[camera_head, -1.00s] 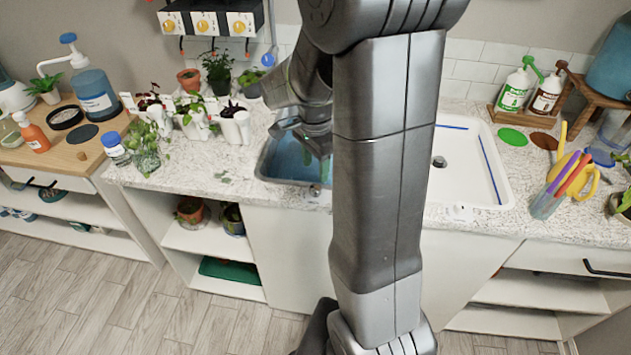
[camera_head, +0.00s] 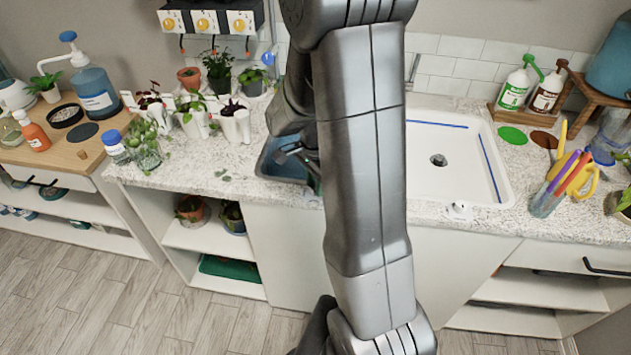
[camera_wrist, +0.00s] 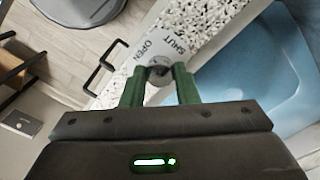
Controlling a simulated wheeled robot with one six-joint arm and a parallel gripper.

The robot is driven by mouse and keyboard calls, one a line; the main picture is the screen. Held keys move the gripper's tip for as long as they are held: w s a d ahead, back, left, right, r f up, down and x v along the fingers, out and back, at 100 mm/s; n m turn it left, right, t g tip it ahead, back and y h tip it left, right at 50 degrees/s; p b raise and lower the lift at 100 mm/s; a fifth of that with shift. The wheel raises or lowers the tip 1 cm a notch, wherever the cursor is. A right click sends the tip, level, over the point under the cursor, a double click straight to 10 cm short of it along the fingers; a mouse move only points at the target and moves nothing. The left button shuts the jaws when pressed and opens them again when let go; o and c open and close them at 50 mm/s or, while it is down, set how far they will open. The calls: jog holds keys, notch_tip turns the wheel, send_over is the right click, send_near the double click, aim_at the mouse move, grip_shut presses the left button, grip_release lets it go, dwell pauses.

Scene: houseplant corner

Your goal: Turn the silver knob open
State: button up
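A small silver-grey knob (camera_wrist: 160,71) shows in the wrist view on a white plate (camera_wrist: 138,57) marked OPEN on the left and SHUT on the right. My gripper (camera_wrist: 161,74) has its two green fingers on either side of the knob, with a gap between them. I cannot tell whether the fingertips touch it. The plate lies on the speckled counter edge beside a blue basin (camera_wrist: 225,95), which is partly hidden by my arm in the head view (camera_head: 278,160). My arm hides this knob in the head view.
A second small knob (camera_head: 460,208) sits on a plate before the white basin (camera_head: 437,182). Potted plants (camera_head: 234,120) stand on the counter left of the blue basin.

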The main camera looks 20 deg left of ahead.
jog(key=shift+n, duration=0.4)
jog(key=n+b, duration=0.1)
jog(key=n, duration=0.2)
jog(key=shift+n, duration=0.4)
jog(key=n, duration=0.4)
jog(key=shift+n+b, duration=0.3)
jog(key=shift+b, duration=0.1)
jog(key=n, duration=0.8)
jog(key=shift+b, duration=0.4)
jog(key=shift+n, duration=0.5)
jog(key=o, duration=1)
jog(key=shift+c, duration=0.2)
